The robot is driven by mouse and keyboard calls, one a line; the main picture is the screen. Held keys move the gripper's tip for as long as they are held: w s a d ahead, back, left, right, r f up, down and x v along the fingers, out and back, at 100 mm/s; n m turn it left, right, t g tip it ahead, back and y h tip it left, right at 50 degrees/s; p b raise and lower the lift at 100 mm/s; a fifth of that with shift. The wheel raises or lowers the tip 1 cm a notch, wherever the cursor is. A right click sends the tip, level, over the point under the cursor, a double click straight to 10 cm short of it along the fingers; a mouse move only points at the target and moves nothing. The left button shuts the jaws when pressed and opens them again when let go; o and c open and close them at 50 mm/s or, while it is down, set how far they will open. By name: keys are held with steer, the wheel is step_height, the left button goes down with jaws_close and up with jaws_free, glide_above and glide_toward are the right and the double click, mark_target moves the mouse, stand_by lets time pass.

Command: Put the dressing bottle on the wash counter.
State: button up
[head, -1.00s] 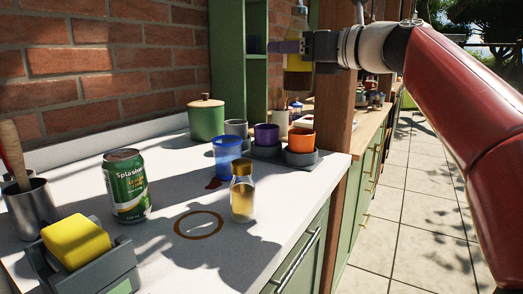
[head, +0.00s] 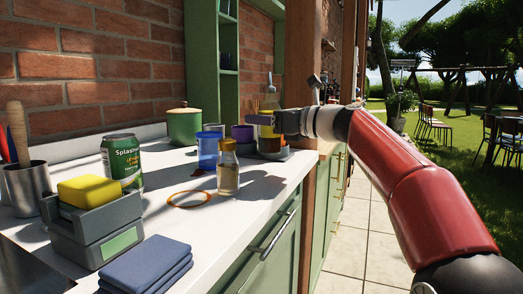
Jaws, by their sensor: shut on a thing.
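My gripper (head: 268,120) is shut on a clear bottle with yellow-brown contents (head: 267,106), likely the dressing bottle, and holds it roughly upright. The gripper covers part of it, and its base is hard to make out against the cups behind. The bottle appears above the far right part of the white counter (head: 225,213), by the wooden post; its height over the counter is unclear. A sink edge shows at this counter's lower left. A smaller glass bottle with a gold cap (head: 228,172) stands on the counter.
A blue cup (head: 208,152), a green can (head: 122,160), a green pot (head: 184,127) and several cups crowd the counter's back. A yellow sponge (head: 90,191) in a grey holder and folded blue cloths (head: 146,266) are nearer. Bare counter lies around the brown ring mark.

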mark_target(264, 135)
steer(key=shift+f+b, duration=2.15)
steer(key=shift+b, duration=0.1)
steer(key=shift+r, duration=0.15)
steer(key=o, duration=1.4)
steer(key=shift+c, duration=0.2)
steer(key=v, duration=1.2)
